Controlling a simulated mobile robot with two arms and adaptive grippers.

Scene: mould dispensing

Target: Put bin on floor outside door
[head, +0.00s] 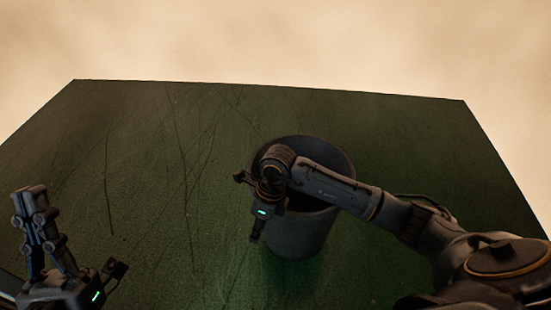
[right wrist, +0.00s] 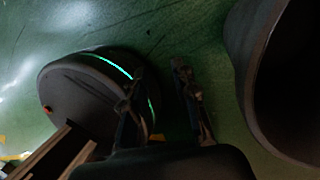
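The bin (head: 301,232) is a dark grey, round, open-topped tub standing upright on the green floor. My right arm reaches across its top. My right gripper (head: 257,236) points down at the bin's left side. In the right wrist view, its two fingers (right wrist: 165,100) are apart with only floor between them. The bin (right wrist: 289,80) shows there at the right edge, beside the fingers and not between them. My left gripper (head: 30,192) is at the lower left, fingers pointing up, away from the bin; its finger gap is unclear. No door is visible.
The green floor (head: 150,150) is scratched and clear around the bin. It ends at a far edge against a blank beige background. My dark rounded base with a green light strip fills the left of the right wrist view.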

